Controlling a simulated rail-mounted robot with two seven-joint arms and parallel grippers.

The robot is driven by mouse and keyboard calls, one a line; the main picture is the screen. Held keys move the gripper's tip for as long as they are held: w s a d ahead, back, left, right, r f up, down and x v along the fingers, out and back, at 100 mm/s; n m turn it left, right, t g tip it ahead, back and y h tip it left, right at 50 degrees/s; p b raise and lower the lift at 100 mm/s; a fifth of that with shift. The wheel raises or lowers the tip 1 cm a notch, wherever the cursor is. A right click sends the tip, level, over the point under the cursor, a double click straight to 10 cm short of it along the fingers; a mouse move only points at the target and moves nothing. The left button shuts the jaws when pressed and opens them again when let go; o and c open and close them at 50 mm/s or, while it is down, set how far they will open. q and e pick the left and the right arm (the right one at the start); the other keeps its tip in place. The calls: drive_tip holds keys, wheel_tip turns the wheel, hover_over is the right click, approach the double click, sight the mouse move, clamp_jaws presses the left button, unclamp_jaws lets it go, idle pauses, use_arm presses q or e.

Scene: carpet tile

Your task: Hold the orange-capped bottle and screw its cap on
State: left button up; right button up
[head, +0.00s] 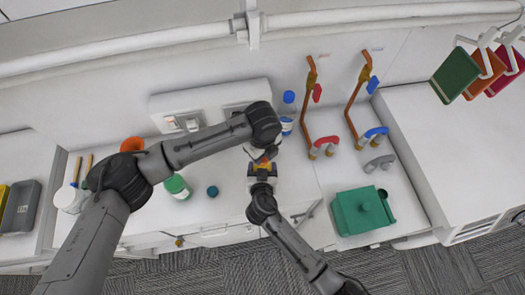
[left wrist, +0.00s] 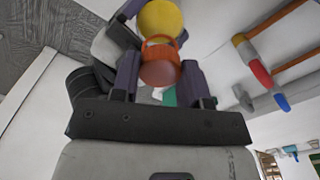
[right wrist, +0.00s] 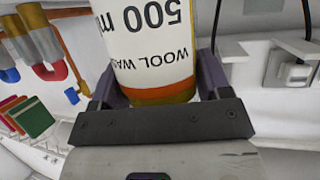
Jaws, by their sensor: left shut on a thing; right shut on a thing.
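The bottle (right wrist: 155,50) has a white label reading "WOOL WASH 500 ml" and an orange-yellow band; its yellow part (left wrist: 160,17) shows beyond the cap in the left wrist view. My right gripper (head: 262,178) is shut around the bottle's body, from the front of the counter. The orange cap (left wrist: 160,68) is between the fingers of my left gripper (left wrist: 160,85), which is shut on it. The cap is in line with the bottle's yellow end; I cannot tell how far it is seated. In the head view my left arm partly hides both.
A green-capped bottle (head: 177,187) and a round teal cap (head: 212,191) stand left of the grippers. A blue-capped bottle (head: 287,112) is close behind. Copper taps (head: 312,95) and a teal box (head: 362,212) are to the right. An orange cup (head: 131,144) is at the left.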

use_arm(q)
drive_tip(key=shift+f, duration=0.4)
use_arm(e)
drive_tip(key=c, duration=0.4)
use_arm(q)
drive_tip(key=m, duration=0.4)
drive_tip(key=shift+m, duration=0.3)
drive_tip(key=m, duration=1.5)
use_arm(e)
drive_tip(key=shift+c, duration=0.2)
use_arm(q)
drive_tip(key=o, duration=0.9)
drive_tip(key=shift+c, duration=0.2)
